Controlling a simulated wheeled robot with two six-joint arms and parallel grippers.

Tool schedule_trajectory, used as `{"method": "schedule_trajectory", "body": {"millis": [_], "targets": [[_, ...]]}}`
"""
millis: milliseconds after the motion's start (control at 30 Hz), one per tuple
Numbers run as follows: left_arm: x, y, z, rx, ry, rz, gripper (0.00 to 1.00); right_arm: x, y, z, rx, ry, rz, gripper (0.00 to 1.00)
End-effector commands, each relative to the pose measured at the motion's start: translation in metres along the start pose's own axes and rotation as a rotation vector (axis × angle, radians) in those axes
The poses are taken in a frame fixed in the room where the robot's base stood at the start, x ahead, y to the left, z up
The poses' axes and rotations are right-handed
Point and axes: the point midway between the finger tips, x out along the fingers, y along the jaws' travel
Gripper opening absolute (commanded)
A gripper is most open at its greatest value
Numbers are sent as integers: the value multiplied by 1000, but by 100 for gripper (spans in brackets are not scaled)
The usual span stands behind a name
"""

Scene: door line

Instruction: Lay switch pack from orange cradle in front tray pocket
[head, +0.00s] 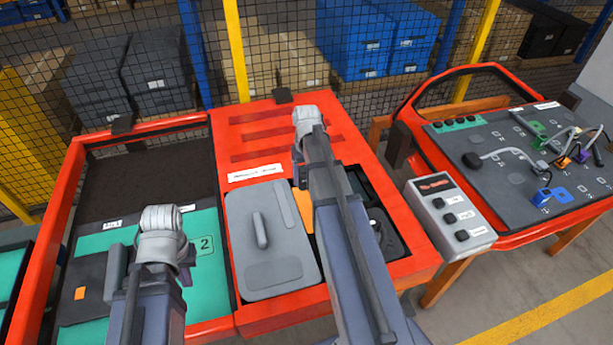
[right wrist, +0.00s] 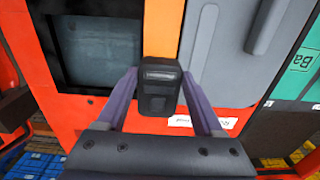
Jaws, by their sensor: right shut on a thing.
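My right gripper (right wrist: 160,92) is shut on a small black switch pack (right wrist: 158,104), gripped between its two purple-grey fingers. In the right wrist view the pack overlaps the end of an orange strip (right wrist: 165,28), which looks like the orange cradle. I cannot tell whether they touch. The orange strip also shows in the head view (head: 300,208), beside my right arm, which hides the pack and the fingers there. A black tray (head: 391,238) with pockets lies right of that arm, partly hidden. One dark pocket (right wrist: 98,52) shows in the right wrist view. My left gripper's fingers are not clear over the green mat.
A grey lidded panel with a handle (head: 262,205) lies left of the orange strip. A grey button box (head: 450,215) stands at the right edge of the red bench. A door panel with cables (head: 525,160) is further right. A mesh fence closes the back.

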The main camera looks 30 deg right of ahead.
Motion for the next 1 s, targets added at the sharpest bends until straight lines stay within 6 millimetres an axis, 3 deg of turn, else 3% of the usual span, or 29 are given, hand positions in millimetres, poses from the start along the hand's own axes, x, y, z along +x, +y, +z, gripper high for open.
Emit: {"method": "schedule_trajectory", "body": {"millis": [33, 433, 1000], "targets": [[-10, -1, 1, 0, 0, 0, 0, -10, 0, 0, 0, 0, 0, 0], [-46, -4, 3, 2, 0, 0, 0, -46, 0, 0, 0, 0, 0, 0], [-45, -4, 3, 2, 0, 0, 0, -45, 0, 0, 0, 0, 0, 0]]}}
